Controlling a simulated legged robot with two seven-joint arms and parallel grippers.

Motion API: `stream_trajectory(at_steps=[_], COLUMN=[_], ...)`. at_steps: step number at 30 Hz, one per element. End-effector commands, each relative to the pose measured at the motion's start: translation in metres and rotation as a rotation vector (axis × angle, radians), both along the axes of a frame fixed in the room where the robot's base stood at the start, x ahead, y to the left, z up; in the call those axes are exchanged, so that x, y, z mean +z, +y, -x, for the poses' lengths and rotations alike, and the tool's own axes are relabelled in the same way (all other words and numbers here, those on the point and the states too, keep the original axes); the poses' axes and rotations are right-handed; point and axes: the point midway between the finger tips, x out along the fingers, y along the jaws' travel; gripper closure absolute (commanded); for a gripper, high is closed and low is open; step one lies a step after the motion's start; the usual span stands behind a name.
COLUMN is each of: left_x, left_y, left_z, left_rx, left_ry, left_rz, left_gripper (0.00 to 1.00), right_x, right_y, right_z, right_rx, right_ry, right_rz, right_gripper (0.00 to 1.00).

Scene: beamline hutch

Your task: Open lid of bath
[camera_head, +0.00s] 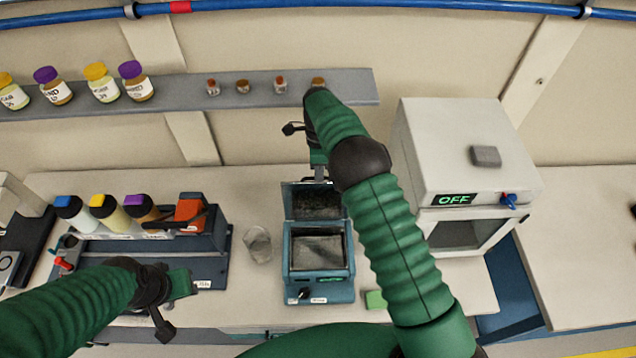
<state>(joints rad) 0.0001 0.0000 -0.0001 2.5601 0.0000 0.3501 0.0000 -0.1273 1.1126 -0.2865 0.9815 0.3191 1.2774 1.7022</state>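The bath (320,290) is a small teal box with a dark, square opening, standing on the bench in the middle of the view. Its lid (312,202) stands raised at the back edge, with the dark inner face showing. My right gripper (319,174) is at the top edge of the lid, pointing down at it. Its fingers are small and partly hidden by the arm, so their grip cannot be made out. My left gripper (184,284) is at the lower left, in front of the blue rack and apart from the bath. Its finger gap does not show clearly.
A glass beaker (258,245) stands just left of the bath. A green block (375,300) lies to its right. A white oven (455,150) marked OFF stands at the right. A blue rack (210,262) with bottles is at the left. A grey shelf (190,93) with vials runs behind.

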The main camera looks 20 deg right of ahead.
Motion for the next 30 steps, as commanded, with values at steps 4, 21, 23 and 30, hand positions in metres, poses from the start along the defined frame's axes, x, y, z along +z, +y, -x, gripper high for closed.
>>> stream_trajectory(at_steps=[4,21,23,30], left_x=[-0.005,-0.005,-0.005,-0.005], left_y=[0.0,0.0,0.0,0.0], left_z=[0.0,0.0,0.0,0.0], left_rx=[0.0,0.0,0.0,0.0], left_ry=[0.0,0.0,0.0,0.0], left_rz=[0.0,0.0,0.0,0.0], left_gripper=[0.64,0.64,0.64,0.64], right_x=[-0.005,-0.003,-0.003,-0.004], right_y=[-0.004,-0.005,-0.005,-0.004], right_z=[-0.007,-0.013,-0.013,-0.013], right_rx=[-0.003,-0.003,-0.003,-0.001], right_ry=[0.001,-0.002,-0.003,-0.003], right_rz=[0.002,0.003,0.004,0.001], right_gripper=[1.0,1.0,0.85,0.68])
